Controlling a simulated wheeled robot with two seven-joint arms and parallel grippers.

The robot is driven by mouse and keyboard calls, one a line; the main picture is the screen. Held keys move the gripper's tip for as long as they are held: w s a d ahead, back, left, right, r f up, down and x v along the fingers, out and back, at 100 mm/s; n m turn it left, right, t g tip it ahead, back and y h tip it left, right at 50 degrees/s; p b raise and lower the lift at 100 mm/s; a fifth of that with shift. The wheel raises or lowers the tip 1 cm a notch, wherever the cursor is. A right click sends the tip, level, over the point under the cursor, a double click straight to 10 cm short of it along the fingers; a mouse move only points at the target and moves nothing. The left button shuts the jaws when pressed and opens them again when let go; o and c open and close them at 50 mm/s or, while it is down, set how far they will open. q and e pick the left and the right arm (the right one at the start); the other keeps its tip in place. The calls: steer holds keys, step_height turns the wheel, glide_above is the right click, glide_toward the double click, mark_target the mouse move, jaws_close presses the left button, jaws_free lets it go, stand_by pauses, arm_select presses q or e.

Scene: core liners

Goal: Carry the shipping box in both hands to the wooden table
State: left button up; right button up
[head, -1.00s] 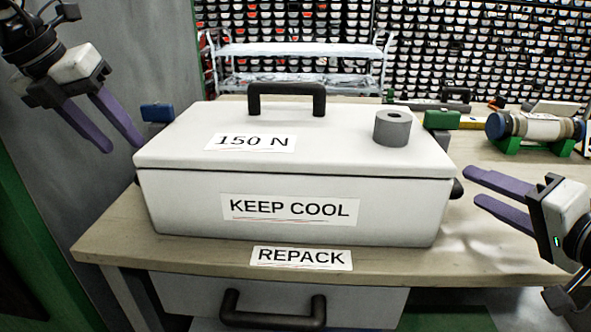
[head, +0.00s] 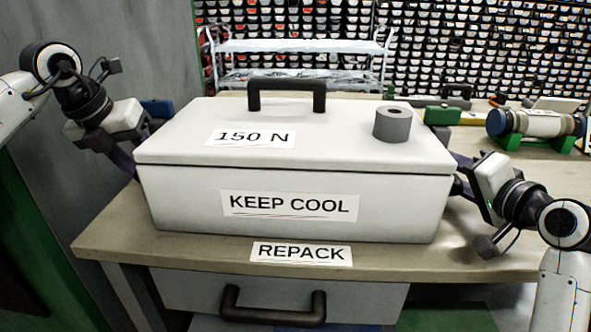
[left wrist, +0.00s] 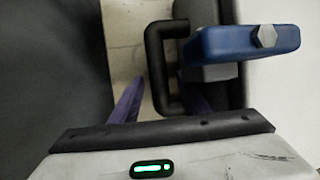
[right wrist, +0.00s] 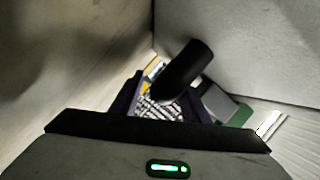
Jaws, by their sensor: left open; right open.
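The shipping box (head: 400,205), white with a lid and a "KEEP COOL" label, stands flat on a wood-topped bench (head: 110,240). My left gripper (head: 125,158) is at the box's left end, its fingertips partly hidden. In the left wrist view its open purple fingers (left wrist: 162,95) lie either side of a black side handle (left wrist: 154,65). My right gripper (head: 463,172) is at the right end, fingers partly hidden behind the box. In the right wrist view its open fingers (right wrist: 165,100) straddle a black handle (right wrist: 184,75). I cannot tell whether either touches.
A grey roll (head: 392,126) and a black top handle (head: 286,84) are on the lid. A blue block (left wrist: 240,45) is near the left handle. A cylinder on a green stand (head: 535,127) is at right. A cart (head: 300,48) and bin wall stand behind.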

arm_select(q)
jaws_close()
arm_select(e)
jaws_close()
stand_by(1.1)
